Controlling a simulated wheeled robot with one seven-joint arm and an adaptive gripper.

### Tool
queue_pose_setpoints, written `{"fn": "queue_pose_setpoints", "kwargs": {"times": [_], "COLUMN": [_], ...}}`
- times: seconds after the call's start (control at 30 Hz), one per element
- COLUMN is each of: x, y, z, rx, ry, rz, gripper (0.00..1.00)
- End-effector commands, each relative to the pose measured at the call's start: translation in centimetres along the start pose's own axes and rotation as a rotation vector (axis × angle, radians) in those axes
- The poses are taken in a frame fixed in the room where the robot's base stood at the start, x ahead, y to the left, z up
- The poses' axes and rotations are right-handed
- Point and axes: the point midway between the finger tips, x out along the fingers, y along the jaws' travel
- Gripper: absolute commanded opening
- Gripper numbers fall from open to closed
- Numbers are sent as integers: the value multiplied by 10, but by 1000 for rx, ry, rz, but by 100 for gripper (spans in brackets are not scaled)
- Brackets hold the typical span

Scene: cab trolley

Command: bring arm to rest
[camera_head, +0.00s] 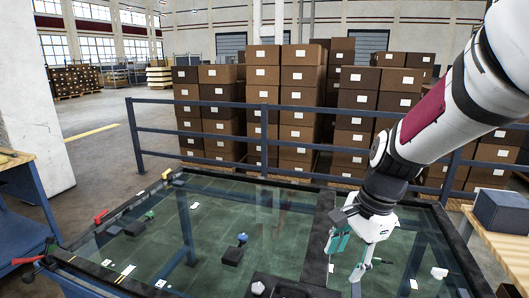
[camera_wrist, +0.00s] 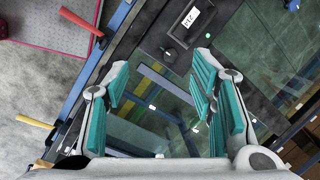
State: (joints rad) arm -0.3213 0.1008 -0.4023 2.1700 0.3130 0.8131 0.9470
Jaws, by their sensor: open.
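My arm (camera_head: 440,115) reaches in from the upper right in the head view, white with a dark red band, and bends down at a black joint. My gripper (camera_head: 349,262) hangs from it over the right part of a glass-topped, black-framed table. Its teal-padded fingers are spread apart with nothing between them. I cannot tell the exact height above the glass.
A blue rail (camera_head: 200,133) runs behind the table, with stacked brown boxes (camera_head: 281,88) beyond. A blue-headed item (camera_head: 242,238) and a green-topped item (camera_head: 149,215) show at the table's left. A dark grey box (camera_head: 502,211) sits on a wooden bench at the right.

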Motion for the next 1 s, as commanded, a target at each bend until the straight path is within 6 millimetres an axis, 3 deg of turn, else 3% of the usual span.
{"fn": "queue_pose_setpoints", "kwargs": {"times": [0.03, 0.2, 0.5, 0.73, 1.0], "x": [-16, -56, -105, -120, -122], "y": [9, 41, 108, 149, 163], "z": [6, 23, 45, 52, 54], "rx": [-78, -370, -878, -1164, -1262], "ry": [-3, 27, 196, 348, 403], "rz": [-27, -85, -124, -75, -40], "gripper": [51, 51, 51, 51, 51]}}
